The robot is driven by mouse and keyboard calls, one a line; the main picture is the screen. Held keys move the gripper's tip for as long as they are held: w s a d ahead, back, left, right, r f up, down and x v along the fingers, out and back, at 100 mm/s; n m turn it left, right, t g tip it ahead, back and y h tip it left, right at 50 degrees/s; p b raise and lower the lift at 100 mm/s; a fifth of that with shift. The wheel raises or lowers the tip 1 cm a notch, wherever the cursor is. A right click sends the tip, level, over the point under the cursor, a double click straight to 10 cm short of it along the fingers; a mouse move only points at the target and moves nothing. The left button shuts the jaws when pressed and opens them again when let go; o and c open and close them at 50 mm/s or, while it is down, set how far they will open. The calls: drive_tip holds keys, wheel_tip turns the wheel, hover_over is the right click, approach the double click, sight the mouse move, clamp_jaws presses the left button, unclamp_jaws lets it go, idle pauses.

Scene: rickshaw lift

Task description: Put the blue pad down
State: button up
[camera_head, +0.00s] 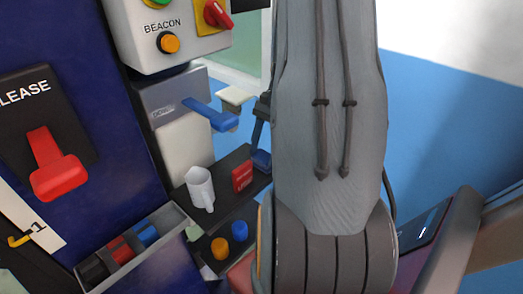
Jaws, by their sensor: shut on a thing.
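A small dark-blue block, which looks like the blue pad (261,160), shows at the left edge of my arm, by the right end of the dark shelf (226,200). My gripper (259,143) is mostly hidden behind my large grey arm link; only a narrow dark part shows, reaching down to the pad. It appears shut on the pad. Whether the pad touches the shelf cannot be told. A red box (242,176) stands on the shelf just left of the pad.
A blue lever (210,115) juts out above the shelf. A divided tray (177,217), red lever (55,165) and beacon panel (135,45) are at left.

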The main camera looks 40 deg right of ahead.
drive_tip(key=shift+f, duration=0.1)
drive_tip(key=o, duration=1.2)
drive_tip(key=shift+f, duration=0.1)
drive_tip(key=shift+f+b, duration=0.15)
drive_tip(key=shift+b, duration=0.4)
drive_tip(key=b+v, duration=0.1)
drive_tip(key=v, duration=0.7)
drive_tip(key=shift+s, duration=0.25)
